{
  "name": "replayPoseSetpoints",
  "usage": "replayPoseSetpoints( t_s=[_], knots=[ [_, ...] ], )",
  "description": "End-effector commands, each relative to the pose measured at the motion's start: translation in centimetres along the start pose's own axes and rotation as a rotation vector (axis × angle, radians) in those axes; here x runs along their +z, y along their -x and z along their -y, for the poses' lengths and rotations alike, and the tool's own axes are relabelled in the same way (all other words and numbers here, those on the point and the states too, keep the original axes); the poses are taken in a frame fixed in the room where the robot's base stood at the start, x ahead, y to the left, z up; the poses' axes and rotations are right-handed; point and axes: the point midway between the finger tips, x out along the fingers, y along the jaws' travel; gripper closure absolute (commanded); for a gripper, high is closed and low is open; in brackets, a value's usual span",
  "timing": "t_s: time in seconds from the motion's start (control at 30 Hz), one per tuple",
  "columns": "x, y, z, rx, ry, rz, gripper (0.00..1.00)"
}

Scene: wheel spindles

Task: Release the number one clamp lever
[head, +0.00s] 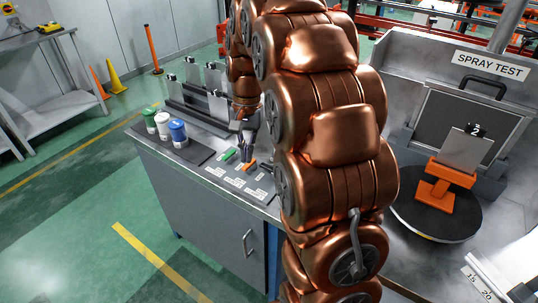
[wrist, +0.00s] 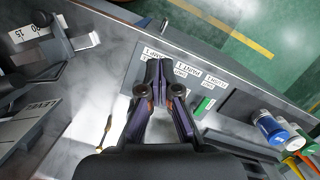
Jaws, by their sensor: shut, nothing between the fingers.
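My gripper (wrist: 161,72) is shut and empty in the wrist view. In the head view my gripper (head: 246,140) is small and partly behind my copper arm, above the bench by the same labels (head: 228,185). I cannot clearly make out a clamp lever marked one in either view. A dark device (wrist: 38,52) beside a "20 15" plate shows at the left of the wrist view, and I cannot tell whether it has a lever.
A bottle with a blue band (wrist: 268,128) stands with others near the bench edge. A grey rack (head: 200,98) holds upright plates. At right, an orange stand (head: 436,190) holds a plate marked 2 on a black turntable (head: 420,222).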

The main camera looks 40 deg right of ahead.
Motion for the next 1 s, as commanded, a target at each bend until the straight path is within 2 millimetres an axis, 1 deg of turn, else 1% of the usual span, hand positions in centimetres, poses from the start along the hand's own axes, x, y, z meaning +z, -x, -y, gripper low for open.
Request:
replayPoseSetpoints(
  t_s=[0.03, 0.2, 0.5, 0.6, 0.7, 0.8, 1.0],
  knots=[
    [-1.5, 0.1, -0.1, -0.006, -0.035, 0.003, 1.00],
    [-6.1, 0.3, -0.6, -0.030, -0.144, 0.009, 1.00],
    [-13.6, -0.2, -2.7, -0.066, -0.331, 0.025, 1.00],
    [-15.4, -0.6, -3.5, -0.076, -0.381, 0.030, 1.00],
    [-16.9, -0.9, -4.2, -0.084, -0.417, 0.033, 1.00],
    [-17.6, -1.1, -4.5, -0.088, -0.440, 0.037, 1.00],
    [-18.0, -1.2, -4.8, -0.090, -0.453, 0.038, 1.00]
  ],
)
